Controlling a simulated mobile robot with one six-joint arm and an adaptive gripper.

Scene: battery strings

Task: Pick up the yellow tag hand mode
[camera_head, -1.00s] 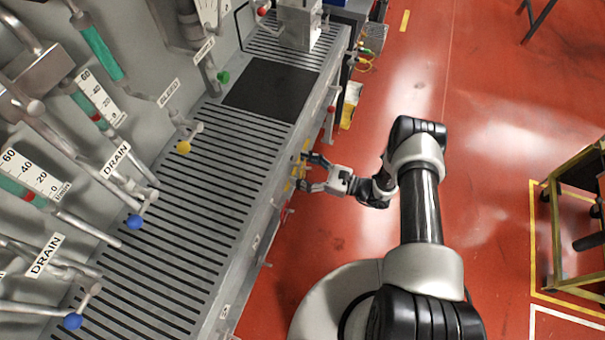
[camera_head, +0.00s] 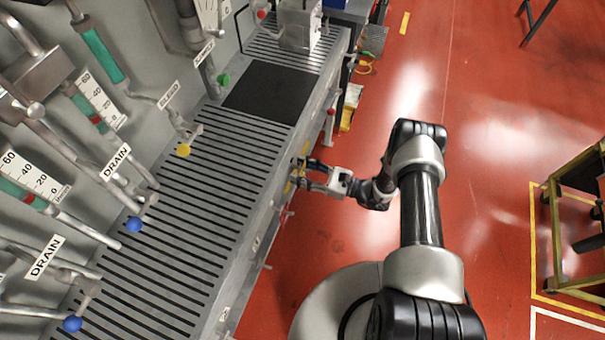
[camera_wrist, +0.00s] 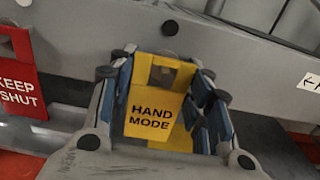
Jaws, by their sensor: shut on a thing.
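The yellow tag (camera_wrist: 152,112) reads HAND MODE and has a square hole near its top. In the wrist view it hangs upright in front of the grey bench side, between the two blue-padded fingers of my gripper (camera_wrist: 160,100). The gripper is shut on the tag. Another yellow surface shows just behind it at its lower right. In the head view my gripper (camera_head: 308,173) is at the front face of the slatted bench, with yellow at its fingertips. The tag's lettering cannot be read there.
A red KEEP SHUT tag (camera_wrist: 18,75) hangs left of the gripper. A white label with an arrow (camera_wrist: 309,82) is at the right. The slatted bench (camera_head: 190,220) lies left of my arm, with open red floor (camera_head: 490,150) to the right.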

